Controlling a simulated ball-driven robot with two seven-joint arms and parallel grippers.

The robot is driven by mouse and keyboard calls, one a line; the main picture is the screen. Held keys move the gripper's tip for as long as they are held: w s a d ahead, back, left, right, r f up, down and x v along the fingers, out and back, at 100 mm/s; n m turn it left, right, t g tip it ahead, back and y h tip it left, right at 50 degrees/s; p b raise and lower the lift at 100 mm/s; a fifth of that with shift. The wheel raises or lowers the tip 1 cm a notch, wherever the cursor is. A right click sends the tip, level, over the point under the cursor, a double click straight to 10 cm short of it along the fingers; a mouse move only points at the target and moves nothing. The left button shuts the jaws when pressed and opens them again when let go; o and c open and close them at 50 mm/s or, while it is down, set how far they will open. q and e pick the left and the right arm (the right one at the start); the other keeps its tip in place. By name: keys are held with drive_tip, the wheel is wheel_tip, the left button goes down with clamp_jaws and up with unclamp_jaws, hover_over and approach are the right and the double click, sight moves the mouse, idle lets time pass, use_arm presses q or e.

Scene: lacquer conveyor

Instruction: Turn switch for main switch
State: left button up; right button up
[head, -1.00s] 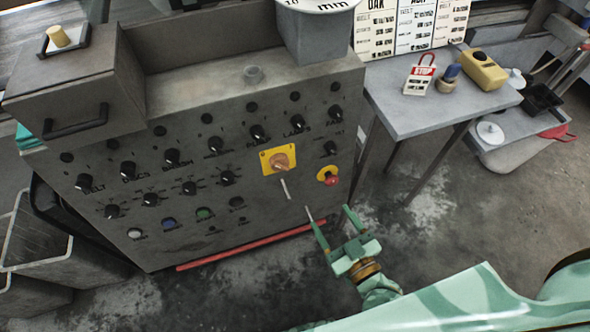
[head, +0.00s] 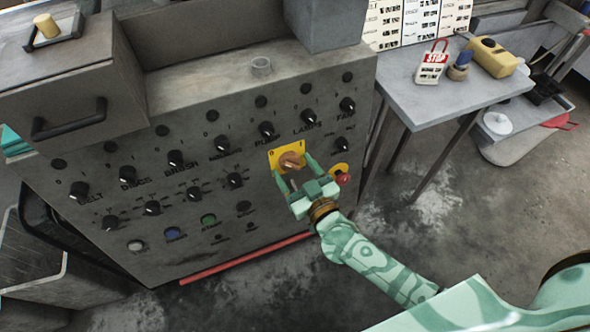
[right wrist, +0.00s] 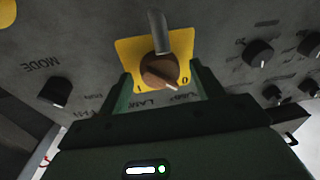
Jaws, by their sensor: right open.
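The main switch (head: 290,160) is an orange-brown rotary knob on a yellow plate on the grey control panel (head: 130,230). In the right wrist view the knob (right wrist: 158,70) sits between my fingers, with a grey rod-like piece in front of its upper part. The plate (right wrist: 130,50) shows marks 1 and 0, and the knob's pale pointer is angled towards the 0 side. My right gripper (head: 294,174) is open, its fingers on either side of the knob's lower area. Contact with the knob cannot be told. My left gripper is not in view.
A red stop button (head: 342,178) on a yellow base is just right of my right gripper. Several black knobs line the panel. A side table (head: 410,100) at the right holds a red-and-white STOP lock tag (head: 433,62).

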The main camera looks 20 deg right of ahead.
drive_tip(key=c, duration=1)
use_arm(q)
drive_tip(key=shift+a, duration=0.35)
